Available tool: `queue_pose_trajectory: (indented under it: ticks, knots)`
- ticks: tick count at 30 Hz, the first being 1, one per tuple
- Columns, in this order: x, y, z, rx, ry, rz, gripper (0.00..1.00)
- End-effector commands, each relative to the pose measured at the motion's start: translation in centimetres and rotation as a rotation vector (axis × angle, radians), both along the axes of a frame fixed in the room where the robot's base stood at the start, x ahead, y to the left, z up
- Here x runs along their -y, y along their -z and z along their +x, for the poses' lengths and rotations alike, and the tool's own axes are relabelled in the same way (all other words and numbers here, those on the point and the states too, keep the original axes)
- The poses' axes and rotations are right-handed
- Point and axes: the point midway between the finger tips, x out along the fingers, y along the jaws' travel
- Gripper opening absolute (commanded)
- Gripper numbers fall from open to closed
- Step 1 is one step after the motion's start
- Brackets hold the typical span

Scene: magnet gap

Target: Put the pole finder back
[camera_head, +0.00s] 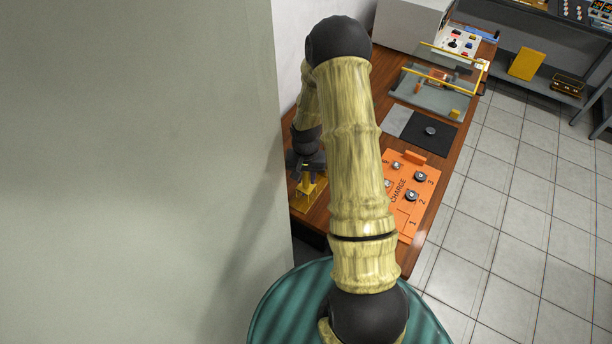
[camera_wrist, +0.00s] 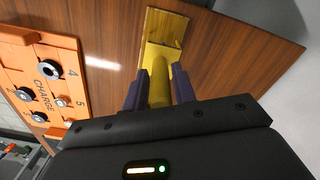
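My gripper (camera_wrist: 160,82) points down at the table's left side, with its dark fingers on either side of a yellow cylinder (camera_wrist: 159,92). The fingers look close against it, so I take the gripper as shut on it. The cylinder, which I take to be the pole finder, lines up with a yellow stand (camera_wrist: 160,50) on the wood; whether it touches the stand is hidden. In the head view, my gripper (camera_head: 305,172) is over the golden stand (camera_head: 308,193), partly behind my arm. The orange CHARGE board (camera_head: 407,213) holds several round metal pieces and numbers.
The wooden table (camera_wrist: 110,22) is bare between stand and board. Beyond the board are a grey and black plate (camera_head: 430,132) with a dark disc, a tray with yellow bars (camera_head: 432,93) and a white box (camera_head: 408,22). A pale wall (camera_head: 140,170) stands close at left.

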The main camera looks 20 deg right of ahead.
Motion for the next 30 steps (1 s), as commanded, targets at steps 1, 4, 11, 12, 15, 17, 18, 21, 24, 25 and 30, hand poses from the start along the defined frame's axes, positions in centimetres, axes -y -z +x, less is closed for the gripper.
queue_pose_trajectory:
  ticks: [1,4,11,12,15,17,18,21,24,25,30]
  knots:
    - [0.0,0.0,0.0,0.0,0.0,0.0,0.37]
    - [0.0,0.0,0.0,0.0,0.0,0.0,0.41]
    - [0.0,-0.1,0.0,0.0,0.0,0.0,0.41]
    - [0.0,-0.3,0.0,0.0,0.0,0.0,0.41]
    - [0.0,-0.7,0.0,0.001,0.001,0.0,0.41]
    - [0.0,-1.2,0.0,0.001,0.001,0.0,0.41]
    - [0.0,-1.7,0.1,0.003,0.001,-0.001,0.41]
    - [0.0,-3.1,0.1,0.004,0.0,-0.001,0.41]
    - [0.0,-4.8,0.1,0.005,0.0,-0.001,0.41]
    - [0.0,-5.2,0.1,0.004,0.0,-0.001,0.41]
    - [0.1,-8.2,0.1,0.006,0.001,-0.002,0.41]
